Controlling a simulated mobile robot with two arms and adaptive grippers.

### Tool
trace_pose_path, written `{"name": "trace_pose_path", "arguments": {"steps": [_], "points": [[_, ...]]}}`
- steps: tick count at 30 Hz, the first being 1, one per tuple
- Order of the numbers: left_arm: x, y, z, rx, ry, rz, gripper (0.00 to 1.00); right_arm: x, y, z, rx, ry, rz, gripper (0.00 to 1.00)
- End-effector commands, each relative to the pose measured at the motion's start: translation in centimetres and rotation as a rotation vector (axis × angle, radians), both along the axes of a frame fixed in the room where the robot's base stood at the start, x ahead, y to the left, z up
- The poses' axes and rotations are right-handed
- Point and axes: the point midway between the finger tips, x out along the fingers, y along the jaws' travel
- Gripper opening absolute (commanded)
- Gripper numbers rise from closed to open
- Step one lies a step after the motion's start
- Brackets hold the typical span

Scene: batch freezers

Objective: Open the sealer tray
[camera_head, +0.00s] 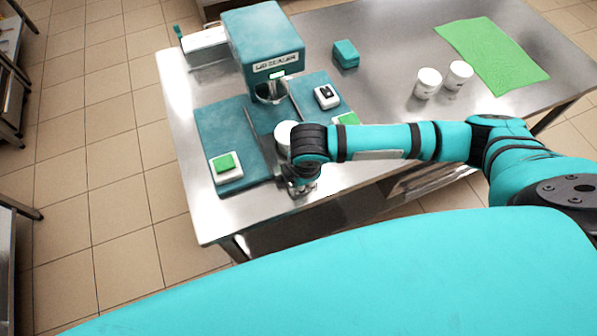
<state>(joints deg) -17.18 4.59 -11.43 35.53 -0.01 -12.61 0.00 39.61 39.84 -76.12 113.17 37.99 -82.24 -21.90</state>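The teal lid sealer (265,45) stands on the steel table, with a lit green panel on its head. Its teal base (225,130) spreads out below the head. A white cup (283,133) is in the middle, in front of the head, partly hidden by my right wrist. The sealer tray cannot be clearly told apart from the base, and its front is hidden by my wrist. My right gripper (302,188) points down at the front edge of the base. Its small fingers are too unclear to tell open from shut, or whether they touch the tray. My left gripper is not in view.
The steel table (390,40) carries a small teal box (345,54), two white tubs (428,82) and a green mat (490,55) to the right. Buttons sit on the base, one green (225,163), one black (326,95). The table's front edge lies just below my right gripper.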

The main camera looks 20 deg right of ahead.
Motion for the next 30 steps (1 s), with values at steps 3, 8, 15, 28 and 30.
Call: {"name": "trace_pose_path", "arguments": {"steps": [3, 8, 15, 28, 30], "points": [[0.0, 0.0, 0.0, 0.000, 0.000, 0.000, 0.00, 0.1, 0.0, 0.0, 0.001, -0.001, 0.001, 0.14], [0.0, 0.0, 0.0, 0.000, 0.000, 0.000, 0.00, 0.1, 0.0, 0.0, 0.001, -0.001, 0.000, 0.33], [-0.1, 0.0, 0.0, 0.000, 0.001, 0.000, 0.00, 0.1, 0.0, 0.1, 0.001, -0.001, 0.000, 0.33], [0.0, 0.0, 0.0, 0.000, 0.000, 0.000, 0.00, -1.1, 0.0, 6.8, 0.003, -0.005, 0.002, 0.33], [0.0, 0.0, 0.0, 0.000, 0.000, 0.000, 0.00, -1.3, 0.0, 8.2, 0.003, -0.005, 0.002, 0.33]]}}
